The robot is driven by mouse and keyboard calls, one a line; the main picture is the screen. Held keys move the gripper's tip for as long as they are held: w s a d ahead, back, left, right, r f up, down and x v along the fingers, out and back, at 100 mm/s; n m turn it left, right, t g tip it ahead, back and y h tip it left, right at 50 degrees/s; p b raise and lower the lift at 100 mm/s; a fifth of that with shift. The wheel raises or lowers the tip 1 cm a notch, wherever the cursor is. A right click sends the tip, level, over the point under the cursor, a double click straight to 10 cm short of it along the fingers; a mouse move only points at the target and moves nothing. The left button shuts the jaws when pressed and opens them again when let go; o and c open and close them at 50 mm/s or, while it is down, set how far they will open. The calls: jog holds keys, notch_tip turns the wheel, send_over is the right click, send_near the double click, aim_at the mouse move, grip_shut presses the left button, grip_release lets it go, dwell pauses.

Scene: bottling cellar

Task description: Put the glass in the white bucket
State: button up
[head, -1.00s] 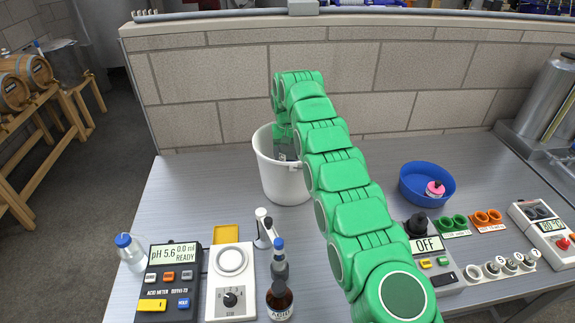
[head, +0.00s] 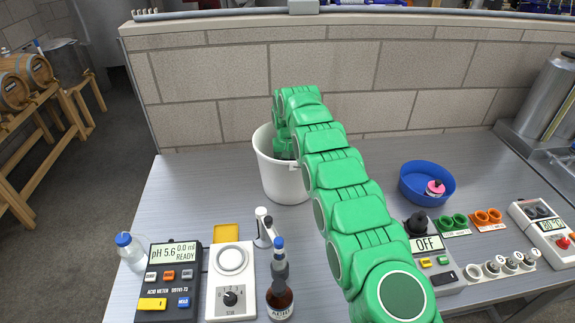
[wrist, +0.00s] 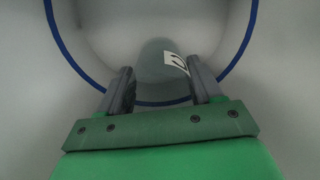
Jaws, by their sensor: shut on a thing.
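The white bucket (head: 282,184) stands upright on the grey bench near the wall. My green arm reaches over it, and my gripper (wrist: 159,72) points down inside it. In the wrist view the two grey fingers are shut on the glass (wrist: 155,55), a clear, greyish vessel with a white label that bears a dark mark. The pale bucket inside and a blue ring surround it. In the head view the bucket wall and my arm hide the glass and the fingertips. I cannot tell whether the glass touches the bucket floor.
A blue bowl (head: 427,184) with a pink-labelled item is right of my arm. A pH meter (head: 168,277), a white dial device (head: 231,281), a brown acid bottle (head: 280,299) and a small bottle (head: 131,252) stand in front. The bench left of the bucket is clear.

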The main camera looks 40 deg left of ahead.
jog(key=o, duration=1.2)
jog(key=shift+r, duration=0.1)
notch_tip(320, 180, up, 8)
jog(key=shift+f, duration=0.25)
jog(key=shift+r, duration=0.1)
